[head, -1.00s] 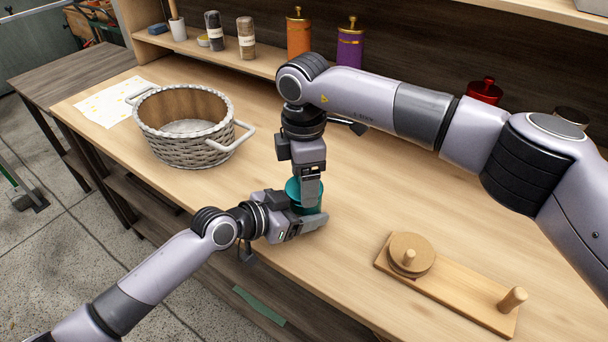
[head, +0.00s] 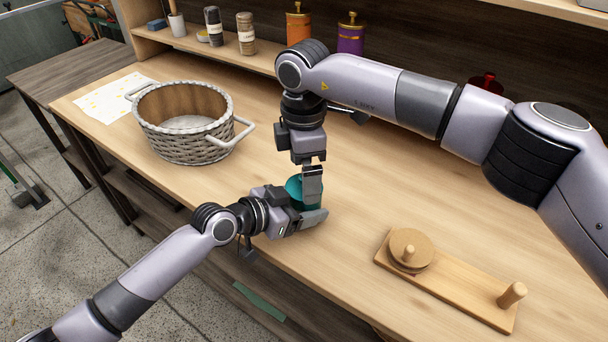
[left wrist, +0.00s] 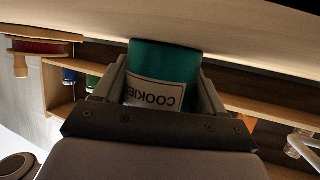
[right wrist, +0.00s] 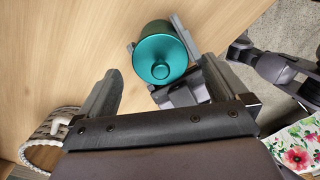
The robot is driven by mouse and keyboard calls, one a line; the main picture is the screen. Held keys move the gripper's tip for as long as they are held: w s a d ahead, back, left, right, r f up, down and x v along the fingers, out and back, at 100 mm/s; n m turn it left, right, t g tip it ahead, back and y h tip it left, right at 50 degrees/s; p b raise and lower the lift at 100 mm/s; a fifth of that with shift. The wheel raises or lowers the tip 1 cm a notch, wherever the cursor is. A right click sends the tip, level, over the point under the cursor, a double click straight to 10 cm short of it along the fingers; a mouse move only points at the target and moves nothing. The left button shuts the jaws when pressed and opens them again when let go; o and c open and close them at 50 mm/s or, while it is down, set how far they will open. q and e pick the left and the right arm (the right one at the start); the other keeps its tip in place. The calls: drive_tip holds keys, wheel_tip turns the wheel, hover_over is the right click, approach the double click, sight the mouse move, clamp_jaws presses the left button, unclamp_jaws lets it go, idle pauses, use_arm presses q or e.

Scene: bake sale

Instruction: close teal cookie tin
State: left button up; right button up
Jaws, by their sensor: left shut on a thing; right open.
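The teal cookie tin (head: 294,190) stands on the wooden counter, partly hidden behind my grippers in the head view. In the left wrist view its body (left wrist: 165,62) shows a white label reading COOKIE. My left gripper (head: 308,216) is shut on the tin's body from the side. In the right wrist view the round teal lid (right wrist: 160,52) with its knob sits over the tin and looks level. Whether it is fully seated I cannot tell. My right gripper (right wrist: 160,70) is open and empty above the lid, its fingers apart on either side.
A wicker basket (head: 182,152) stands to the left on the counter. A wooden peg board (head: 455,290) with discs on one peg lies at the right. Jars and canisters line the back shelf. The counter between tin and peg board is clear.

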wheel_tip(320, 180, up, 10)
idle(0.3)
use_arm(q)
drive_tip(key=o, duration=1.6)
drive_tip(key=shift+a, duration=0.1)
drive_tip(key=shift+v, duration=3.5)
